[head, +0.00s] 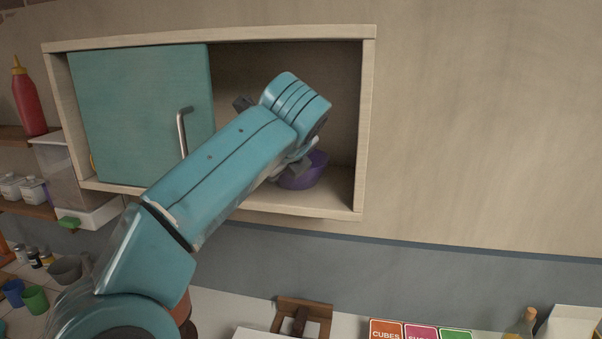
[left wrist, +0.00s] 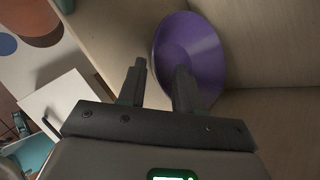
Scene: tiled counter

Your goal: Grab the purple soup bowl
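The purple soup bowl (head: 304,172) stands on the floor of the wall cabinet, in its open right part. My left arm reaches in front of the cabinet and hides part of the bowl in the head view. In the left wrist view the bowl (left wrist: 204,48) is close, with its inside facing the camera. My left gripper (left wrist: 160,68) is open. Its right finger overlaps the bowl in the picture, and its left finger is just outside the bowl's left rim. I cannot tell whether either finger touches it. My right gripper is in neither view.
The cabinet frame (head: 368,120) bounds the opening at the right. A teal door (head: 130,110) with a metal handle (head: 182,132) covers the left part. A red bottle (head: 29,100) stands on a shelf at the far left. Cups and boxes lie on the counter below.

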